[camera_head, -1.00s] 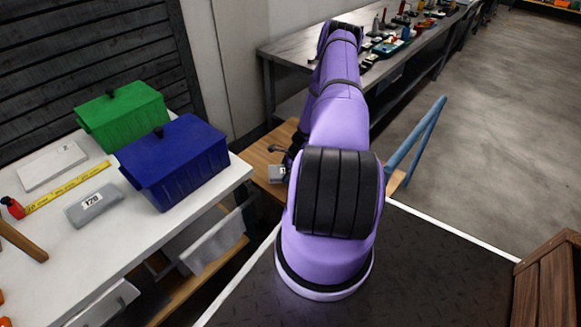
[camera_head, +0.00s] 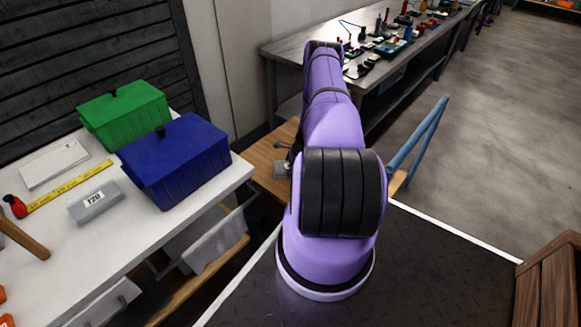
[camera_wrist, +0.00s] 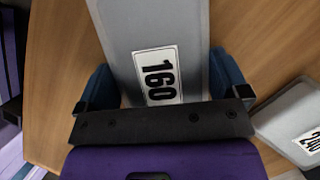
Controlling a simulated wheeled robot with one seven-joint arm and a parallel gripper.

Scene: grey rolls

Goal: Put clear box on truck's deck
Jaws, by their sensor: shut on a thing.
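In the wrist view my gripper (camera_wrist: 163,82) is shut on a pale grey, see-through-looking box (camera_wrist: 155,25) labelled 160, with one dark blue finger on each side. The wooden deck (camera_wrist: 62,75) of the truck lies beneath it; I cannot tell whether the box touches the deck. A second similar box (camera_wrist: 292,122), with a partly cut-off label, lies on the wood to the right. In the head view the deck (camera_head: 268,158) shows left of my arm, and the truck's blue handle (camera_head: 425,135) shows to the right. My arm hides the gripper and held box there.
A white bench (camera_head: 100,240) at the left holds a blue bin (camera_head: 178,165), a green bin (camera_head: 125,112), a grey box labelled 120 or similar (camera_head: 97,203) and a yellow tape (camera_head: 70,187). A metal table with tools (camera_head: 395,55) stands behind. Grey floor at the right is open.

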